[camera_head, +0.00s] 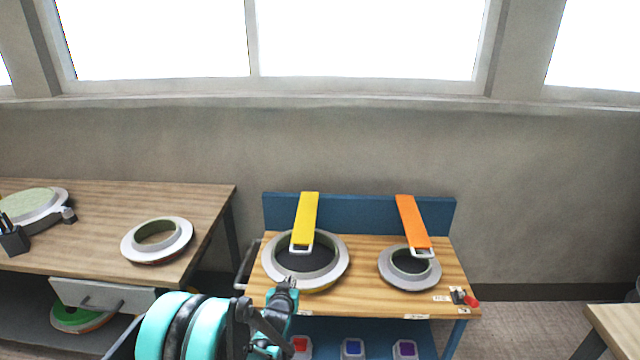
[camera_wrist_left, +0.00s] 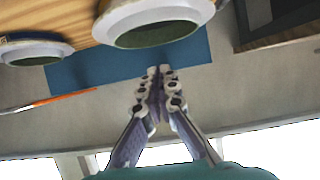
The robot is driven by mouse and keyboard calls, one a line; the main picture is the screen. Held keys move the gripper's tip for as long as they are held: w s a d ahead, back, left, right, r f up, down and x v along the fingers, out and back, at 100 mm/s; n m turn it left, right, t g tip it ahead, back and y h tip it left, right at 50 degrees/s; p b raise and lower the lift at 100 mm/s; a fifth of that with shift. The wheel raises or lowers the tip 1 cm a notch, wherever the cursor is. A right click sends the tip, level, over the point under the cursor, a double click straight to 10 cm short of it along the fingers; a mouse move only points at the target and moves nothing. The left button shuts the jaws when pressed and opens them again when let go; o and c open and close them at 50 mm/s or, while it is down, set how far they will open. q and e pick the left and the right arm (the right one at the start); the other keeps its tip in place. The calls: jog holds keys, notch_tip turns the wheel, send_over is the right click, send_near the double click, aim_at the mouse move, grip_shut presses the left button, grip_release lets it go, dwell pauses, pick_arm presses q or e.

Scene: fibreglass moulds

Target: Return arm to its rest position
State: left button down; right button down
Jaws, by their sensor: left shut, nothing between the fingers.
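My left arm comes in from the bottom of the head view. Its gripper (camera_head: 288,283) is over the near edge of the larger round mould (camera_head: 270,262) and hides part of its rim. In the left wrist view, which is tilted far over, the gripper (camera_wrist_left: 160,70) has its fingers together with nothing between them. A smaller round mould (camera_head: 410,281) stands to the right on the wooden-topped blue cart (camera_head: 360,303). My right gripper is not in view.
A yellow strip (camera_head: 305,215) and an orange strip (camera_head: 412,220) slope down to the moulds from the cart's blue back panel (camera_head: 355,212). A wooden bench (camera_head: 110,205) on the left holds a ring mould (camera_head: 128,246). Another table edge (camera_head: 615,325) is at right.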

pick_arm(q)
jog(key=s+a+r+g, duration=0.35)
jog(key=s+r, duration=0.75)
jog(key=s, duration=0.4)
jog(key=s+f+g, duration=0.1)
jog(key=s+g, duration=0.1)
jog(key=s, duration=1.8)
jog(key=shift+s+a, duration=0.4)
jog(key=shift+a, duration=0.05)
jog(key=shift+g, duration=0.25)
